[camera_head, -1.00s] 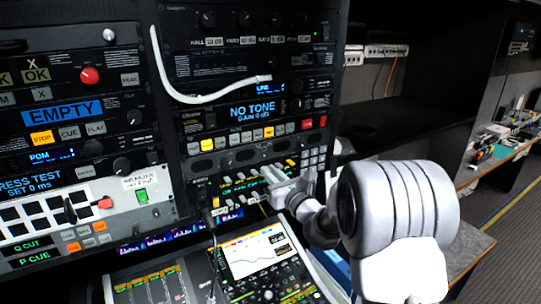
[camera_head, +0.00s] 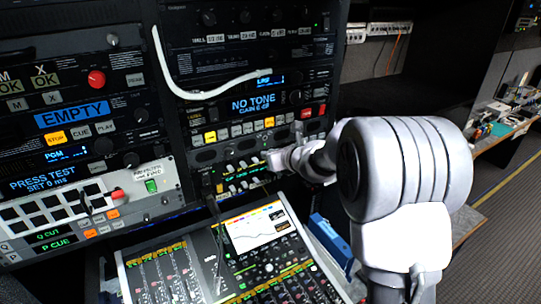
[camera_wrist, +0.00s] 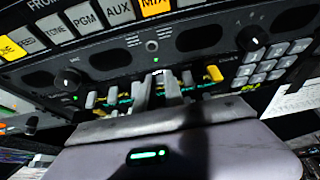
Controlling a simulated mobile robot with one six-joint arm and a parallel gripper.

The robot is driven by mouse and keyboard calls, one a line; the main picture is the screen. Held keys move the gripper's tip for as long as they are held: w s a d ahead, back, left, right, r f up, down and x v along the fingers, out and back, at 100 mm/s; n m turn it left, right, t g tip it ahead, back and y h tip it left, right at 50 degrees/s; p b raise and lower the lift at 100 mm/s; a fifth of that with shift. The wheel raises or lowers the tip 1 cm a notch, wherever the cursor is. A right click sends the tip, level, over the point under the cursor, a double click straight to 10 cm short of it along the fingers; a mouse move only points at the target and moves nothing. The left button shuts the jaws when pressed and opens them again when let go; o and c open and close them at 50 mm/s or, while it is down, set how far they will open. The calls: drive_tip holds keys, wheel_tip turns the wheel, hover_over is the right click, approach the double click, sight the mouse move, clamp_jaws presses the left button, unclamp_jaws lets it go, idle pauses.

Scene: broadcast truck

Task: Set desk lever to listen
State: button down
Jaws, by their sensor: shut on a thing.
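A row of small levers sits on the lower intercom panel (camera_head: 203,178), below the NO TONE unit. In the wrist view the lever caps, pale (camera_wrist: 90,100) and yellow (camera_wrist: 214,73), stand in a line with green displays between them. My gripper (camera_head: 270,160) is at this row, and its narrow fingers (camera_wrist: 157,88) reach in at the middle of it in the wrist view. They are shut on a lever there, which they largely hide. The lettering by the levers is too small and blurred to read, so I cannot tell which one is labelled desk.
A grey keypad (camera_wrist: 275,58) and a dark knob (camera_wrist: 252,38) are right of the levers. A mixing console (camera_head: 180,275) juts out below the panel. A white cable (camera_head: 205,92) hangs across the rack above. A blue object (camera_head: 330,240) lies right of the console.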

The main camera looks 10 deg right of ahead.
idle(0.3)
drive_tip(key=c, duration=1.4)
unclamp_jaws()
drive_tip(key=shift+c, duration=0.2)
drive_tip(key=b+v, duration=0.1)
drive_tip(key=v, duration=1.6)
drive_tip(key=shift+r+b, duration=0.2)
drive_tip(key=shift+b, duration=0.2)
drive_tip(key=shift+s, duration=0.15)
